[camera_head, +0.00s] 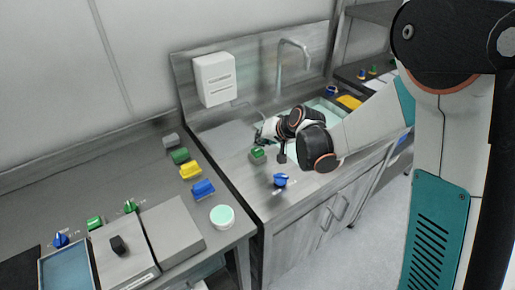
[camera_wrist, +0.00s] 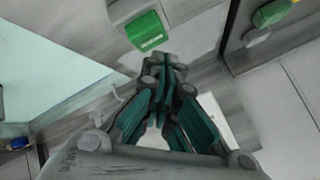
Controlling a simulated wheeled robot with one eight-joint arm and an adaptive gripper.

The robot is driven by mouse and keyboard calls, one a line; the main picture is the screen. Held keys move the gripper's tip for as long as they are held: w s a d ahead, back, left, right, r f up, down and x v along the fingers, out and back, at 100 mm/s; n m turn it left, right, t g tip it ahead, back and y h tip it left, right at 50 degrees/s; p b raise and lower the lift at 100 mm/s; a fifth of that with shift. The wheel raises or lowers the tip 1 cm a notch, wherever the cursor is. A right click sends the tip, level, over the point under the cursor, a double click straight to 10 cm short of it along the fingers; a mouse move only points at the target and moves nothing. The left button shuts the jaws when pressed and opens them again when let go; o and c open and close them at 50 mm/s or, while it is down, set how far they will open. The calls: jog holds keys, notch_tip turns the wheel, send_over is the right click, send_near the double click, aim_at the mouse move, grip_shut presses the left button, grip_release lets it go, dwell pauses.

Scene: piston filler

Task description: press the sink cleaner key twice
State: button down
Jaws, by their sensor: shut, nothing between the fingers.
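A green key (camera_head: 257,155) sits on the steel counter in front of the sink, left of a blue knob (camera_head: 280,180). It also shows in the wrist view (camera_wrist: 146,31), with a label too small to read. I cannot tell for certain that it is the sink cleaner key. My gripper (camera_head: 262,137) is over the counter, just behind and above the green key in the head view. In the wrist view its fingers (camera_wrist: 166,65) are shut and empty, their tips just below the green key in the picture. I see no clear contact.
The sink basin (camera_head: 327,107) and tap (camera_head: 293,58) are behind my gripper. A white dispenser (camera_head: 214,79) hangs on the back panel. The left counter holds green, yellow (camera_head: 190,170) and blue (camera_head: 203,189) blocks and a round tub (camera_head: 222,216). Its middle is clear.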

aim_at(261, 149)
jog(key=shift+r, duration=0.1)
jog(key=shift+r+p, duration=1.6)
jog(key=shift+r, duration=0.85)
jog(key=s+d+r+h, duration=0.3)
jog(key=s+d+r, duration=0.75)
jog(key=s, duration=0.45)
jog(key=s+d+h, duration=0.1)
jog(key=s+d, duration=0.3)
jog(key=s, duration=0.4)
jog(key=s+d+n+h, duration=0.1)
jog(key=s+d, duration=0.3)
jog(key=s, duration=0.4)
jog(key=shift+s+r+h, duration=0.25)
jog(key=shift+r+h, duration=0.2)
jog(key=shift+h, duration=0.05)
